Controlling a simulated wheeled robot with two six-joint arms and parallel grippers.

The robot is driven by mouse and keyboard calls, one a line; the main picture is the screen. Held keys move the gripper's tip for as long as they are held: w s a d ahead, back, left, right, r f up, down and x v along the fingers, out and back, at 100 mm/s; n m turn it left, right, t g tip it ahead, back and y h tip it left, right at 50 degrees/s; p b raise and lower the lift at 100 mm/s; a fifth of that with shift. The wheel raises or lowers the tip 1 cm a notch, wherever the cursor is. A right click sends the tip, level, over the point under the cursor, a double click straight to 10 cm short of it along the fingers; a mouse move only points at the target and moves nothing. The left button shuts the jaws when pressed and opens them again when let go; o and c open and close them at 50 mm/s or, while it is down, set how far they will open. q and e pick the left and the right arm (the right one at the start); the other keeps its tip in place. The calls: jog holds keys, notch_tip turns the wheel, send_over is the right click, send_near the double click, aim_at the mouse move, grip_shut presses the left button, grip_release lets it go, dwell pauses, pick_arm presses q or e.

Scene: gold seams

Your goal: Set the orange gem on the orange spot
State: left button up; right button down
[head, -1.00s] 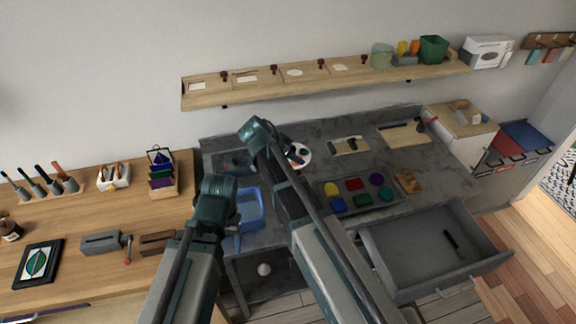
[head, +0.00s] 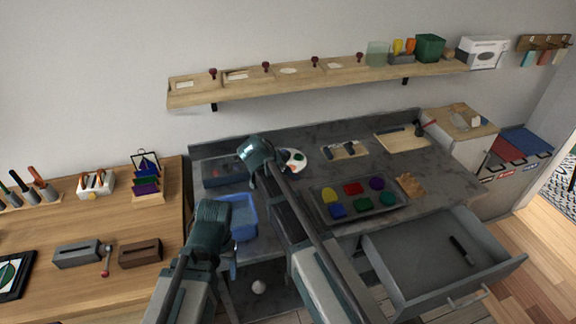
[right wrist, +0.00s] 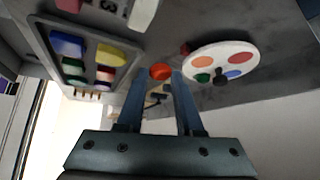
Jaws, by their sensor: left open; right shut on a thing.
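The orange gem (right wrist: 160,72) is between the fingertips of my right gripper (right wrist: 160,78), which is shut on it. A round white palette (right wrist: 222,50) with coloured spots lies beside the gem, to its right in the right wrist view. Its orange spot (right wrist: 202,62) is on the side nearer the gem, apart from it. In the head view the palette (head: 300,159) is on the grey worktop just right of my right gripper (head: 278,163), whose fingers are mostly hidden. My left gripper (head: 233,258) is open by the blue bin; its fingertips are hard to see.
A dark tray (head: 349,219) with several coloured pieces lies right of my right arm. A blue bin (head: 245,219) stands near my left gripper. An open grey drawer (head: 425,272) juts out at the front right. A wooden shelf (head: 300,84) runs along the wall.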

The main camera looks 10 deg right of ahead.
send_over(292, 167)
jog(key=s+a, duration=0.2)
jog(key=shift+w+f+b, duration=0.2)
jog(key=shift+f+b, duration=0.2)
jog(key=shift+f, duration=0.05)
notch_tip(292, 167, down, 4)
jog(key=b, duration=0.3)
jog(key=shift+w+r, duration=0.15)
jog(key=shift+r, duration=0.05)
jog(key=shift+b, duration=0.35)
jog(key=shift+f, duration=0.2)
jog(key=c, duration=0.6)
grip_release()
jog(key=shift+o, duration=0.2)
jog(key=shift+r, duration=0.15)
